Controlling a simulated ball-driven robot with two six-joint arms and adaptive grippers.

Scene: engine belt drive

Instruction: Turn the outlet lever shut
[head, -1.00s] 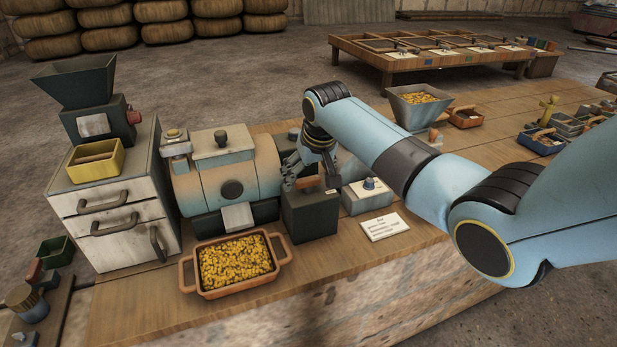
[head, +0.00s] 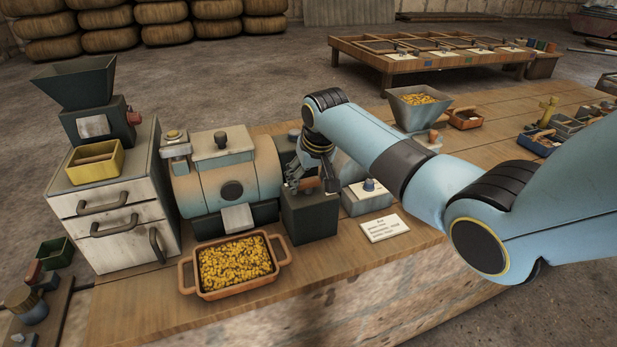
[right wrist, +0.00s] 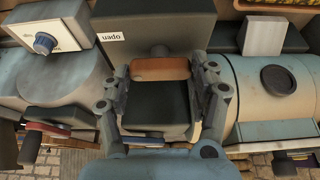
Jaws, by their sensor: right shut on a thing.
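The outlet lever has an orange-brown grip (right wrist: 160,69) between the two fingers of my right gripper (right wrist: 160,78) in the right wrist view. The gripper is shut on this grip. In the head view my right gripper (head: 312,178) is over the top of the dark box (head: 311,216), beside the drum machine (head: 225,181), and its fingers hide most of the lever. A small white label reading "open" (right wrist: 110,37) appears upside down in the wrist view, on the dark box near the lever. My left gripper is not in view.
A clay tray of yellow grains (head: 286,262) stands in front of the drum. A grey box with a blue knob (head: 369,186) and a white card (head: 385,228) are right of the dark box. A grain-filled hopper (head: 408,113) stands behind my right arm.

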